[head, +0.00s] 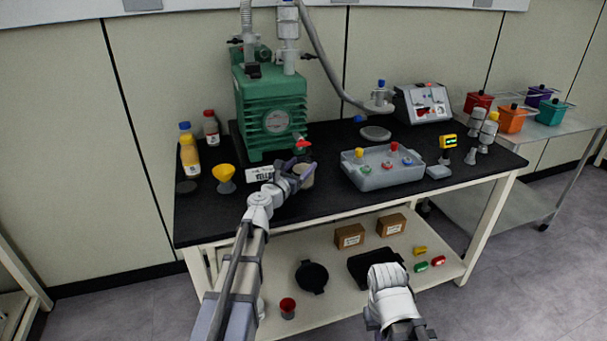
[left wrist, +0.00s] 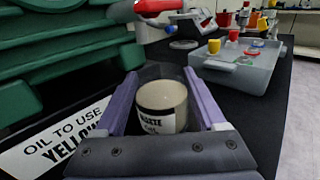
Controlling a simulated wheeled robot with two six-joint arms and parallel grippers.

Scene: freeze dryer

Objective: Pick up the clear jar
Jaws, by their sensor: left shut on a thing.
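The clear jar (left wrist: 162,112) has a pale lower part with a printed label and a clear upper rim. In the left wrist view it sits between the two purple fingers of my left gripper (left wrist: 165,98), which is shut on it. In the head view the left gripper (head: 299,172) is at the black bench top in front of the green pump, and the jar (head: 307,178) shows partly behind the fingers. I cannot tell whether the jar touches the bench. Part of my right arm shows at the bottom of the head view, but its gripper fingers do not.
The green pump (head: 272,108) stands just behind the jar, with a printed sign (head: 260,175) at its base. A yellow funnel (head: 225,175) is to the left. A grey tray (head: 382,177) with small capped items is to the right.

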